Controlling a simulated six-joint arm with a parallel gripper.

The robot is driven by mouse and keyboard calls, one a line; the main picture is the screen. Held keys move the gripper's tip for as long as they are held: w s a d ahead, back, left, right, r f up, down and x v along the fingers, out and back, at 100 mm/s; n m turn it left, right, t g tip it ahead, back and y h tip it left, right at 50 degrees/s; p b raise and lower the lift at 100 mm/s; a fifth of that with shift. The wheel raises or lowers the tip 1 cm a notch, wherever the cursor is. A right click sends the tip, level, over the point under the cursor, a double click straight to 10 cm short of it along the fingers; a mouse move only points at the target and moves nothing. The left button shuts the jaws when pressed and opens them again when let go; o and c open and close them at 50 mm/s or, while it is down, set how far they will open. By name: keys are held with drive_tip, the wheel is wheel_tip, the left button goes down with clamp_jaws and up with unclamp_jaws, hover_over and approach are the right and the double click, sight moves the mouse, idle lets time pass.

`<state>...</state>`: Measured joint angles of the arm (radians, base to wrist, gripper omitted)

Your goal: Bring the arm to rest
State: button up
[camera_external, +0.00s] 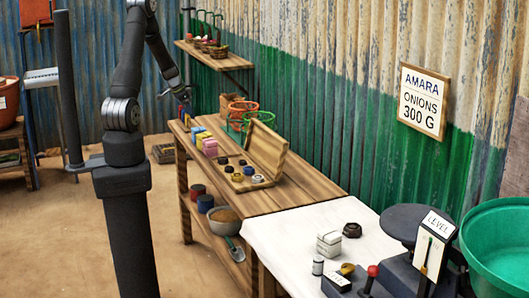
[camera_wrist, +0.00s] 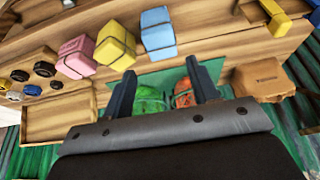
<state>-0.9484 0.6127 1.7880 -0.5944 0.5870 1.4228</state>
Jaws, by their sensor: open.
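My arm is raised at the left of the external view, and my gripper (camera_external: 184,100) hangs at its end near the far end of the wooden bench (camera_external: 300,188). In the wrist view, my gripper (camera_wrist: 160,68) has its two dark fingers apart with nothing held between them. Beyond and between the fingers, a green basket (camera_wrist: 150,100) and an orange basket (camera_wrist: 182,92) show, partly hidden by my gripper. Whether the fingers are clear of every object nearby is hard to tell in the external view.
Yellow, pink and blue packets (camera_external: 208,146) stand on the bench beside an open wooden weight box (camera_external: 268,150). A balance with a green pan (camera_external: 500,245) stands at the right on a white cloth (camera_external: 290,235). A wall shelf (camera_external: 215,57) is behind my arm.

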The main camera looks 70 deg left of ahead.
sight(197, 128)
drive_tip(key=x, duration=1.1)
wheel_tip(197, 128, up, 22)
drive_tip(key=w+d+m+h, duration=0.1)
drive_tip(key=w+d+m, duration=0.2)
drive_tip(key=w+d, duration=0.5)
drive_tip(key=w+d+m+h, duration=0.1)
drive_tip(key=w+d+m, duration=0.2)
drive_tip(key=w+d, duration=0.6)
drive_tip(key=d, duration=0.6)
drive_tip(key=shift+w+d, duration=0.25)
drive_tip(key=shift+d, duration=0.15)
drive_tip(key=shift+o, duration=0.5)
drive_tip(key=shift+r, duration=0.1)
